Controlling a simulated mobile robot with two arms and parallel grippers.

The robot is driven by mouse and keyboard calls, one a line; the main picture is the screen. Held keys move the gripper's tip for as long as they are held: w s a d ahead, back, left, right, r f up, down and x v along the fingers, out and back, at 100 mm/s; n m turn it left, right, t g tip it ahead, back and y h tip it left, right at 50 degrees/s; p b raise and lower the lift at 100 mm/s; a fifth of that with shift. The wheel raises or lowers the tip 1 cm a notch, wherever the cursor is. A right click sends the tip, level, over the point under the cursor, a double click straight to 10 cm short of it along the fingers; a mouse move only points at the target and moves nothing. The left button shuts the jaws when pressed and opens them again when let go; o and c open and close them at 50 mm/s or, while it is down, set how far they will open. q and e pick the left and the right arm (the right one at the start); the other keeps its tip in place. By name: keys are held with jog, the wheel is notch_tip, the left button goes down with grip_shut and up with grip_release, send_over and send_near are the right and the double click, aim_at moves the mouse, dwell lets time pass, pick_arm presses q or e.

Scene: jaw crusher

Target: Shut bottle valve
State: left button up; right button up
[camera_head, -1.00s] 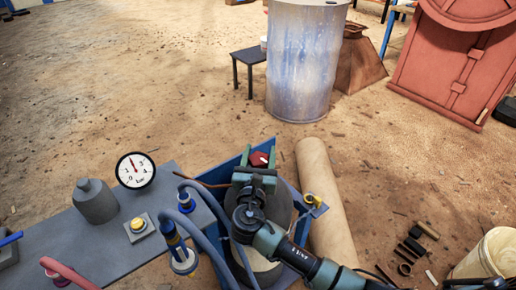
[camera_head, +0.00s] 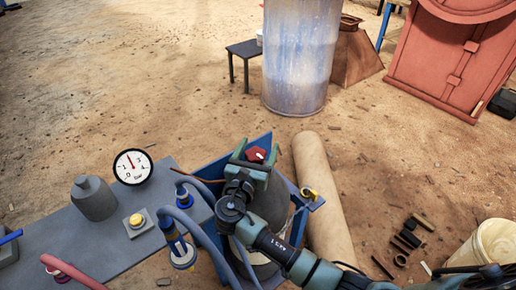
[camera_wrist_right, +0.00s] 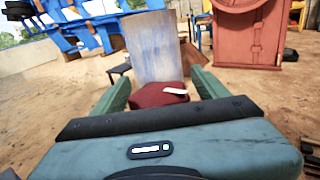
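The bottle valve is a red knob with a white mark, on top of a dark gas bottle (camera_head: 272,204). The red knob (camera_head: 255,154) shows in the head view, and the wrist view shows the knob (camera_wrist_right: 158,95) with its white mark toward the right. My right gripper (camera_head: 256,152) is around the knob, one green finger on each side. In the right wrist view, my right gripper (camera_wrist_right: 160,85) is open, with narrow gaps seeming to show between fingers and knob. The gripper and wrist hide part of the bottle. My left gripper is not in view.
The bottle stands in a blue frame (camera_head: 262,142). Left of it a grey bench carries a pressure gauge (camera_head: 132,166), a yellow button (camera_head: 136,220) and hoses. A tan roll (camera_head: 322,190) lies to the right. A drum (camera_head: 300,60) stands behind, beyond bare ground.

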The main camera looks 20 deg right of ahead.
jog(key=shift+s+a+f, duration=0.1)
jog(key=shift+s+a, duration=0.25)
jog(key=shift+s, duration=0.05)
jog(key=v, duration=0.6)
jog(key=shift+s+a+p, duration=0.2)
jog(key=shift+s+p, duration=0.1)
jog(key=shift+p, duration=0.1)
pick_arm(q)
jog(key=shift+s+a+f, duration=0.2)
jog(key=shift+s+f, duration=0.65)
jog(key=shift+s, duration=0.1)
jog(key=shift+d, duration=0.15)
